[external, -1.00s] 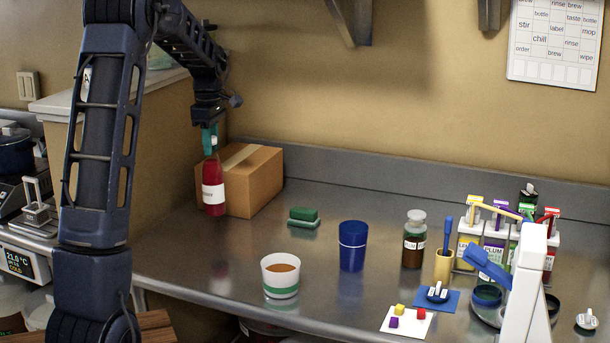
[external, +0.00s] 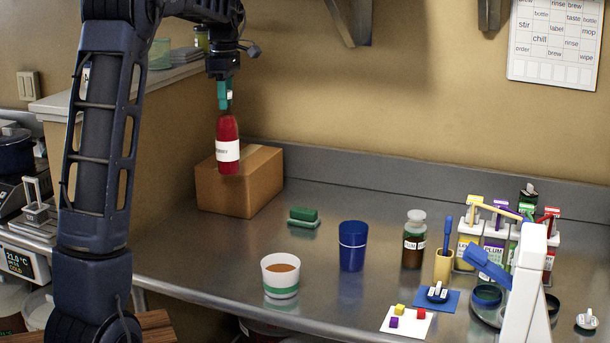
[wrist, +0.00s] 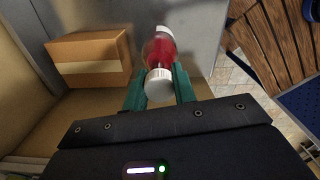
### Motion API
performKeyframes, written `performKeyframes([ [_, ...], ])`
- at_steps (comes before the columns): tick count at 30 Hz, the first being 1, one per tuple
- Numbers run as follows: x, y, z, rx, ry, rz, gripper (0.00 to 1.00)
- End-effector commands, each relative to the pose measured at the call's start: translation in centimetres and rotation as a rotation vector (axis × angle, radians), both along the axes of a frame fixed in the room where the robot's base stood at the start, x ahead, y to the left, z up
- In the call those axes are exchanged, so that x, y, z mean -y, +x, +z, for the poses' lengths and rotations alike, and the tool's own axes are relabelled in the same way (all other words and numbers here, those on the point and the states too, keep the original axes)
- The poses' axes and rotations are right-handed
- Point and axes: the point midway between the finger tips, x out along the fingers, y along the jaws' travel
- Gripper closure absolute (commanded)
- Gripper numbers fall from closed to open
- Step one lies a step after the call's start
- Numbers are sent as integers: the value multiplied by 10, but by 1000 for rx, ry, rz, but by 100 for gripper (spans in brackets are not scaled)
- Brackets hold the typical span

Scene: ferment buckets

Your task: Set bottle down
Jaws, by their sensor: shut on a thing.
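A red bottle (external: 228,135) with a white label hangs upright below my gripper (external: 225,97), held up in front of the cardboard box. In the wrist view the bottle (wrist: 159,50) shows its white cap (wrist: 159,84) between the green fingers of my gripper (wrist: 160,90). The gripper is shut on the bottle near its top. The bottle's base is above the steel counter (external: 330,195), clear of it. The fingers hide part of the bottle's neck.
The cardboard box (external: 222,190) stands just behind the bottle. A green sponge (external: 304,215), a white tub (external: 280,277), a blue cup (external: 352,247) and a dark bottle (external: 414,245) stand to the right. The counter around the sponge has bare room.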

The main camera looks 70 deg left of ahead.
Motion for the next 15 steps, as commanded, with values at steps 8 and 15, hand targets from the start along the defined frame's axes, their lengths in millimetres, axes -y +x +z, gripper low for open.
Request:
performKeyframes([
  [8,55,58,2,1,1,89,100],
  [15,97,93,3,1,2,162,100],
])
